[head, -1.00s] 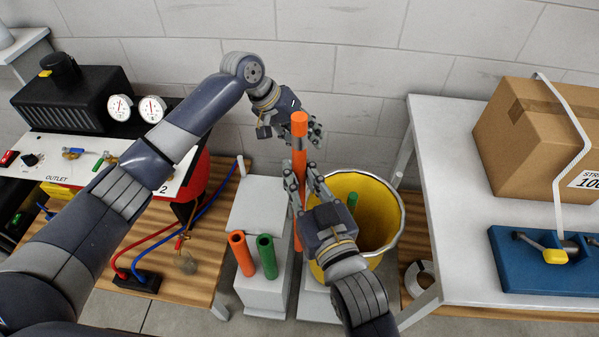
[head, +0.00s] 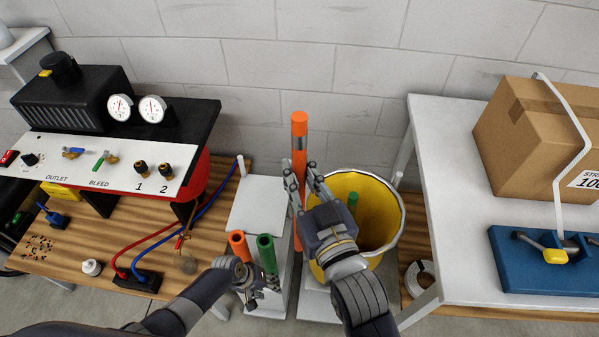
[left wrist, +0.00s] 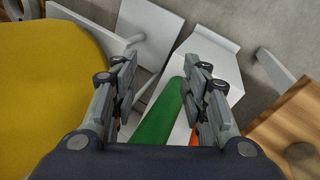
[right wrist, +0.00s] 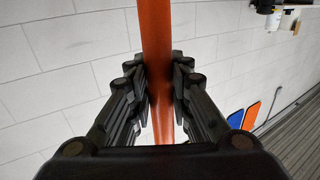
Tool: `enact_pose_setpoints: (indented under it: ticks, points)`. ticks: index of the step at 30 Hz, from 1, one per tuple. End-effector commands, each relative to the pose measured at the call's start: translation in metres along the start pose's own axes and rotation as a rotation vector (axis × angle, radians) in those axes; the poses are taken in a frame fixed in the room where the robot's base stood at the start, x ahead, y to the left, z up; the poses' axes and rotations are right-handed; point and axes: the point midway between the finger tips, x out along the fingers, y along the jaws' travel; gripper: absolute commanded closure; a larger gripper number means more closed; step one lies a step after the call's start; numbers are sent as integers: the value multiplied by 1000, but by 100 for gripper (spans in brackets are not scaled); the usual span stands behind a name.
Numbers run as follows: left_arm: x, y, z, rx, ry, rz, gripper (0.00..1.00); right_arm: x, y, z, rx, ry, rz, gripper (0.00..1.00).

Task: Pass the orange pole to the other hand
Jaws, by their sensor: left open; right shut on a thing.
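The orange pole (head: 299,150) stands upright in the head view, with a grey band near its top. My right gripper (head: 306,183) is shut on it below that band. The right wrist view shows the pole (right wrist: 156,50) between both fingers of my right gripper (right wrist: 160,95). My left gripper (head: 256,294) is low, by the short orange tube (head: 238,243) and the green tube (head: 267,254). In the left wrist view my left gripper (left wrist: 160,100) is open, with the green tube (left wrist: 158,120) beyond its fingers.
A yellow bin (head: 385,205) with a green pole (head: 352,202) inside stands right of the held pole. A white table (head: 450,200) with a cardboard box (head: 535,130) is at the right. A gauge panel (head: 100,160) and hoses on a wooden bench (head: 80,250) fill the left.

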Motion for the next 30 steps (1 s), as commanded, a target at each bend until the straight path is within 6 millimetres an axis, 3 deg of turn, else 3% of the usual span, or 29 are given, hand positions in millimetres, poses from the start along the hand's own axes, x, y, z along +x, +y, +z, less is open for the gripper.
enact_pose_setpoints:
  ticks: [1, 6, 12, 15, 21, 25, 30]
  points:
    - [12, -24, 20, 20, 8, -37, 58, 0, 0, -1, 0, 2, 0, 100]
    - [36, -93, 78, 131, 41, -150, 58, 0, 0, -1, 0, 2, 0, 100]
    - [48, -161, 161, 292, 33, -259, 58, 0, 0, -1, 0, 2, 0, 100]
    - [49, -185, 199, 373, 19, -293, 58, 0, 0, -1, 0, 2, 0, 100]
    - [47, -212, 253, 486, -8, -326, 58, 0, 0, -1, 0, 2, 0, 100]
    - [46, -218, 267, 518, -16, -332, 58, 0, 0, -1, 0, 2, 0, 100]
    - [45, -220, 270, 526, -17, -333, 58, 0, 0, -1, 0, 2, 0, 100]
